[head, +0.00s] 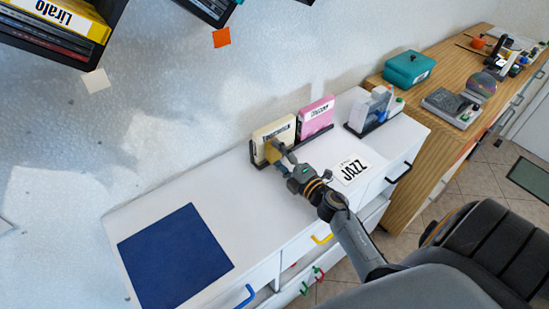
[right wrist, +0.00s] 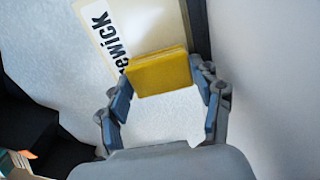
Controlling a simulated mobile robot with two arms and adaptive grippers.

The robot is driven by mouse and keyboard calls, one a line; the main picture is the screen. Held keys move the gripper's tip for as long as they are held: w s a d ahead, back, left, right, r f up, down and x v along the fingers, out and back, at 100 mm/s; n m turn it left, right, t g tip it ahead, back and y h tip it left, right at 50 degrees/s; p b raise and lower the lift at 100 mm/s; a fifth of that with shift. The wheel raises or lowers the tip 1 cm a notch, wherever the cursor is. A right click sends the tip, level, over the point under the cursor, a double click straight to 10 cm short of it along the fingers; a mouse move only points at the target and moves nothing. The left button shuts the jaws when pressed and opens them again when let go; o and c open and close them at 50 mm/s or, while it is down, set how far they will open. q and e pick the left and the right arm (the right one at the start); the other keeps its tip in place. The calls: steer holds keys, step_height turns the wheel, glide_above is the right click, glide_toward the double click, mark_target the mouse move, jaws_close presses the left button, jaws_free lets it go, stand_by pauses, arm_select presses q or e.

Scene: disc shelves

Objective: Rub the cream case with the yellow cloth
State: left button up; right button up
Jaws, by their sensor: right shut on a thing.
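The cream case (head: 272,130) with a dark printed label stands upright in a dark holder on the white cabinet, in the middle of the head view. In the right wrist view the cream case (right wrist: 150,28) shows at the top, with part of its label. My right gripper (head: 278,151) is at the front of the case. It is shut on the yellow cloth (right wrist: 157,72), a folded yellow block between the fingertips. The cloth overlaps the case's face in the wrist view; I cannot tell for sure whether they touch. My left gripper is not in view.
A pink case (head: 316,117) stands in a holder just right of the cream one. A white JAZZ card (head: 352,170) lies right of my arm. A blue mat (head: 174,256) lies at left. The white top between is clear.

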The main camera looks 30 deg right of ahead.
steer(key=shift+w+d, duration=0.15)
steer(key=shift+d, duration=0.95)
steer(key=shift+a+r, duration=0.15)
steer(key=shift+a, duration=1.9)
steer(key=shift+s+a, duration=0.1)
steer(key=shift+s, duration=0.65)
steer(key=shift+s+d, duration=0.2)
steer(key=shift+s, duration=0.9)
steer(key=shift+s+d, duration=0.15)
steer(key=shift+s, duration=0.95)
